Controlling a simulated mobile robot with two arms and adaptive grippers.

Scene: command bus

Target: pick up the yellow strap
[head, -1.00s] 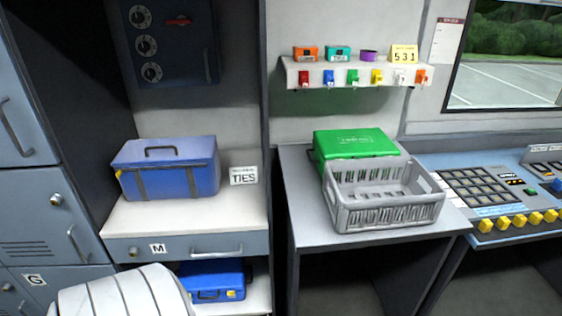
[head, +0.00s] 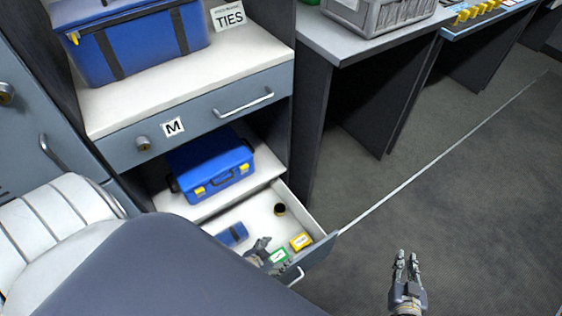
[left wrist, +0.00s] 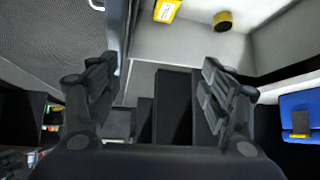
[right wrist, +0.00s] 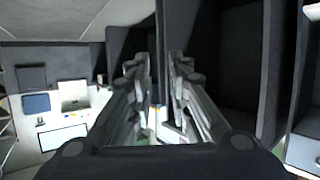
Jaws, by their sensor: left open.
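An open low drawer (head: 318,247) holds a small round yellow-and-black roll (head: 280,209) and a labelled yellow box (head: 301,241). Both show at the top of the left wrist view, the yellow roll (left wrist: 222,21) right of the yellow box (left wrist: 166,10). The roll looks most like the yellow strap, but I cannot be sure. My left gripper (head: 264,246) is open and empty over the drawer, nearer me than the roll and touching neither. My right gripper (head: 407,262) is partly open and empty, above the floor to the right.
A blue cylinder (head: 232,234) and a green box (head: 278,256) also lie in the drawer. A blue case (head: 212,168) sits on the shelf above it, under the drawer marked M (head: 205,115). A white seat (head: 50,225) stands at left. The floor (head: 470,200) at right is clear.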

